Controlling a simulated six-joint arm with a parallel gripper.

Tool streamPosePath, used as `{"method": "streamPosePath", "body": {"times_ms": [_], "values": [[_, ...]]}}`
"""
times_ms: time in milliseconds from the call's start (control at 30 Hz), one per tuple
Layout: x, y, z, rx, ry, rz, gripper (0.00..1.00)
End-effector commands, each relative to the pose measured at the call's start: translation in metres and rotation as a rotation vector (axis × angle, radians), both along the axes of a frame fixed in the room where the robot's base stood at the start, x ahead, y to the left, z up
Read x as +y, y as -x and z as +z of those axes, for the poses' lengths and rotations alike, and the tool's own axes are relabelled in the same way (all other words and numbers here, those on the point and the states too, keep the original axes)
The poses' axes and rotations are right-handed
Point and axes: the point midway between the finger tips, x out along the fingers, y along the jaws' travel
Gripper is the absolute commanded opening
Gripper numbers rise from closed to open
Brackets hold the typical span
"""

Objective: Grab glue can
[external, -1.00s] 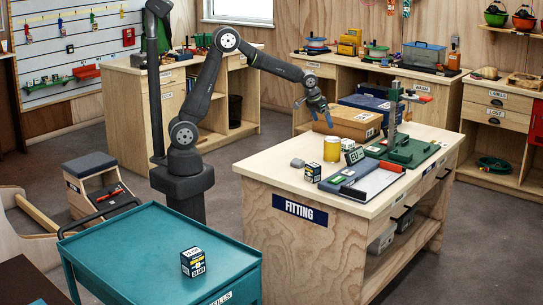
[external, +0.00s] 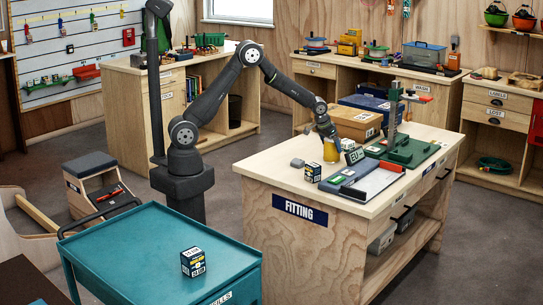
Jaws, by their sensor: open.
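The yellow can (external: 330,153), which looks like the glue can, stands upright on the wooden bench marked FITTING (external: 270,168). My gripper (external: 330,140) is open and points down at the can from above. Its fingers overlap the can's upper part in the picture and hide its top and some of its side. I cannot tell whether the fingers touch the can.
A small dark box (external: 313,172) and a grey block (external: 297,163) lie close by. A display reading EU (external: 354,156), a blue tray (external: 352,178) and a green press (external: 404,150) crowd the right. A cardboard box (external: 355,123) sits behind. The bench's front left is bare.

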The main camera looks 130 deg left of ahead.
Motion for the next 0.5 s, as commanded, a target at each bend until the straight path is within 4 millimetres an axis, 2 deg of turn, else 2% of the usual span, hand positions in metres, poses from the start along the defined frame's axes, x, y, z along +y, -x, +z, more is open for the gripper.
{"method": "streamPosePath", "body": {"times_ms": [100, 200, 467, 500], "values": [[0.006, -0.002, -0.015, 0.001, 0.002, 0.000, 0.97], [0.008, -0.003, -0.020, -0.001, 0.000, 0.000, 0.97], [0.009, -0.003, -0.021, -0.002, 0.000, 0.001, 0.97], [0.009, -0.003, -0.022, -0.002, 0.000, 0.001, 0.89]]}}
